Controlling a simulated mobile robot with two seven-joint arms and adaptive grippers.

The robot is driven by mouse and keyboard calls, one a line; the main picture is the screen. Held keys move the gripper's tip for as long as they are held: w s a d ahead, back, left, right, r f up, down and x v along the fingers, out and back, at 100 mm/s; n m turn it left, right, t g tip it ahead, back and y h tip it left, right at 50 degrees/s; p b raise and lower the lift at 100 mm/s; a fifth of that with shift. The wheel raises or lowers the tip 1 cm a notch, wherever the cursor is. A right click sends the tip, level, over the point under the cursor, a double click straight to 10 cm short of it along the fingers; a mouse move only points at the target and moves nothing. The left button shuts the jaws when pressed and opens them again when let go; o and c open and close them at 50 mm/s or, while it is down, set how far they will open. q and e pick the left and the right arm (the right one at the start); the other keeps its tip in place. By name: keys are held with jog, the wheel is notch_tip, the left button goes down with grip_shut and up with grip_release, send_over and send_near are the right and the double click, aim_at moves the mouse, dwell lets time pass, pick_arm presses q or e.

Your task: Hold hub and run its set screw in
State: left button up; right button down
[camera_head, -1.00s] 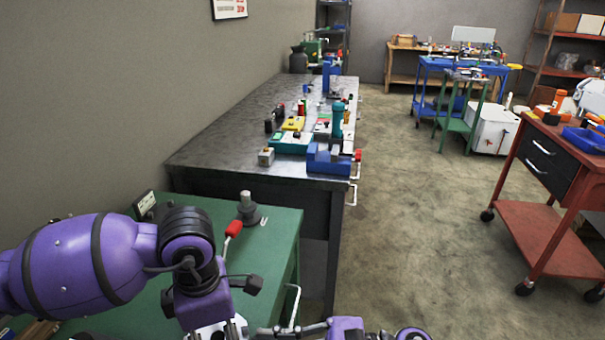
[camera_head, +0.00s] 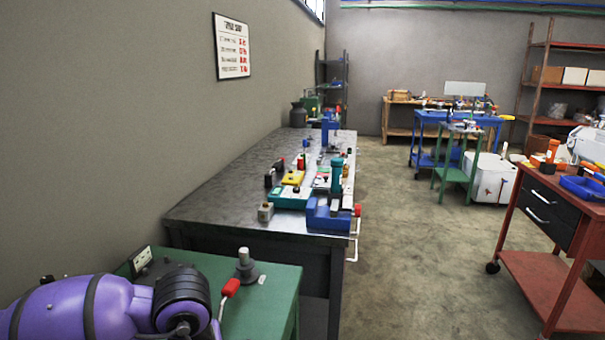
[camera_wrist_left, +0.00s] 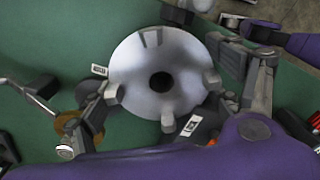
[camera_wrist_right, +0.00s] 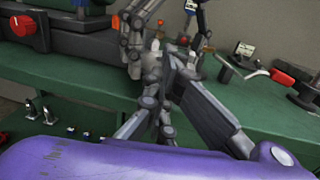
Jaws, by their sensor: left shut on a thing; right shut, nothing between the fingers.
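A round silver part (camera_wrist_left: 185,92) with a dark centre hole and several grey blocks around its rim fills the middle of the left wrist view; I take it for the hub. My left gripper (camera_wrist_left: 160,78) has its fingers on opposite sides of it and is shut on it. In the right wrist view my right gripper (camera_wrist_right: 165,70) is shut and empty, its fingertips close to the left gripper's fingers (camera_wrist_right: 135,35), with contact unclear. The set screw is not discernible. In the head view both grippers are out of frame.
The green bench (camera_head: 265,300) carries a red-handled lever (camera_head: 230,289) and a grey knob-topped fitting (camera_head: 246,266). A red knob (camera_wrist_right: 22,26) is at the right wrist view's left. Beyond, a dark workbench (camera_head: 225,203) holds tools. Open floor (camera_head: 420,260) lies to the right.

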jog(key=shift+w+a, duration=0.1)
jog(key=shift+a, duration=0.2)
jog(key=shift+w+d+f, duration=0.1)
jog(key=shift+w, duration=0.75)
jog(key=shift+d, duration=0.1)
jog(key=shift+w, duration=0.15)
jog(key=d, duration=0.6)
jog(key=shift+r, duration=0.35)
